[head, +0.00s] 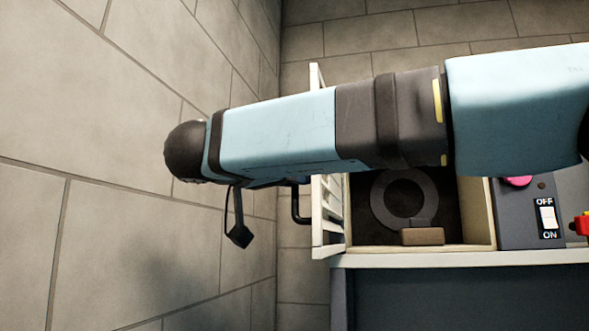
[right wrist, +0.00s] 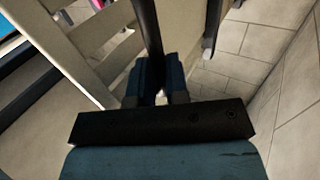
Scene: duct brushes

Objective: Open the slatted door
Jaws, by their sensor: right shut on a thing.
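The slatted door (head: 327,205) is cream-white and stands swung out at the left side of the compartment (head: 478,212), seen nearly edge-on in the head view. Its black bar handle (head: 298,206) is on the door's left face. In the right wrist view, the slats of the door (right wrist: 117,32) fill the upper left and the dark handle (right wrist: 148,28) runs down between my blue fingers. My right gripper (right wrist: 163,80) is shut on that handle. In the head view my right arm hides the gripper and much of the door. My left gripper is not in view.
Inside the compartment lie a grey ring (head: 378,205) and a brown block (head: 422,236). To the right is a grey panel with an OFF/ON switch (head: 547,217), a pink knob (head: 517,181) and a red part (head: 581,225). A tiled wall (head: 110,235) is close on the left.

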